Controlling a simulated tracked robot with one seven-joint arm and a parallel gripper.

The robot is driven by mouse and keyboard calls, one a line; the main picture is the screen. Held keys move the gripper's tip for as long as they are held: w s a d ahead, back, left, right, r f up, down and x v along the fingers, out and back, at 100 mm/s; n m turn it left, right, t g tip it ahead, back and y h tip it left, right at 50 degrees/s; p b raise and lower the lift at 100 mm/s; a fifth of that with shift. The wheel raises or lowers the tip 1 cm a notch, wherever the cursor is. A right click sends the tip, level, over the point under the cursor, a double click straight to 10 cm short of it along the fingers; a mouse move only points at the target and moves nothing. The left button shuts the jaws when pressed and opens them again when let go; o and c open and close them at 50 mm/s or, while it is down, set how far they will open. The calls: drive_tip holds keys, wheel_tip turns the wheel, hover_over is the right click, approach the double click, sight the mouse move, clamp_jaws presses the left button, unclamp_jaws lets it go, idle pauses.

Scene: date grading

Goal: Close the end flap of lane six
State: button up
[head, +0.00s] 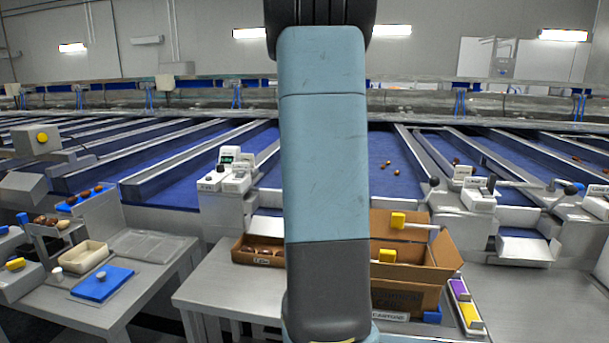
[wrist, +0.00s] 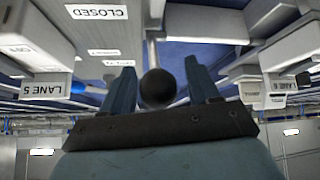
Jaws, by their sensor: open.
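In the wrist view my gripper (wrist: 163,82) is open, with one dark finger on each side of a black ball knob (wrist: 157,88). The knob sits between the fingers, and I cannot tell whether either finger touches it. A pale rod (wrist: 153,48) shows above the knob. A plate reading CLOSED (wrist: 97,12) appears upside down at the top left. A LANE 5 label (wrist: 45,88) is on a housing at the left. In the head view my arm hides my gripper and the middle lanes.
In the head view, levers with black knobs (head: 434,182) stand at the lane ends on the right. An open cardboard carton (head: 446,262) and a shallow brown box (head: 240,247) flank my arm. A steel table (head: 225,292) is below. A blue mat (head: 102,284) lies left.

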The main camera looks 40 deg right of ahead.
drive_tip(key=v, duration=1.3)
drive_tip(key=shift+a+r, duration=0.25)
drive_tip(key=shift+s, duration=0.15)
drive_tip(key=s+a+n+y, duration=0.15)
drive_tip(key=s+a, duration=0.25)
drive_tip(key=a, duration=0.6)
drive_tip(key=s+a+n+y, duration=0.15)
drive_tip(key=s+a, duration=0.25)
drive_tip(key=a, duration=0.6)
drive_tip(key=s+a+f+n+y, duration=0.2)
drive_tip(key=s+a+f+n, duration=0.2)
drive_tip(key=s+a, duration=0.8)
drive_tip(key=shift+a+f, duration=0.2)
